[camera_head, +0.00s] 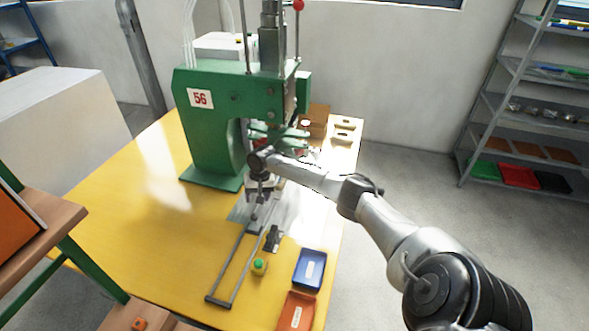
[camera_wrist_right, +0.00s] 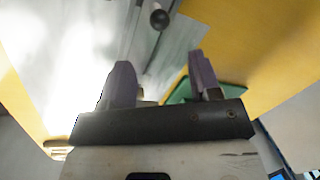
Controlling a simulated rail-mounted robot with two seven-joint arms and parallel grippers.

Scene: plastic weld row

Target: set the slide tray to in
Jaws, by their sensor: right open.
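The slide tray appears as a grey metal plate (camera_head: 280,212) at the foot of the green press (camera_head: 215,120), at the back end of two slide rails (camera_head: 240,263) that run toward the front of the yellow table. My right gripper (camera_head: 258,198) reaches in from the right and points down over the plate, partly hiding it. In the right wrist view my right gripper (camera_wrist_right: 162,80) is open, its two purple fingers apart with nothing clearly held between them. A dark round knob (camera_wrist_right: 160,18) shows beyond the fingertips, apart from them. My left gripper is not in view.
A blue bin (camera_head: 309,269) and an orange bin (camera_head: 296,312) stand at the table's front right, near a green-topped button box (camera_head: 260,266). A small black fixture (camera_head: 272,239) stands beside the rails. The table's left side is clear. Shelves (camera_head: 530,110) stand at the right.

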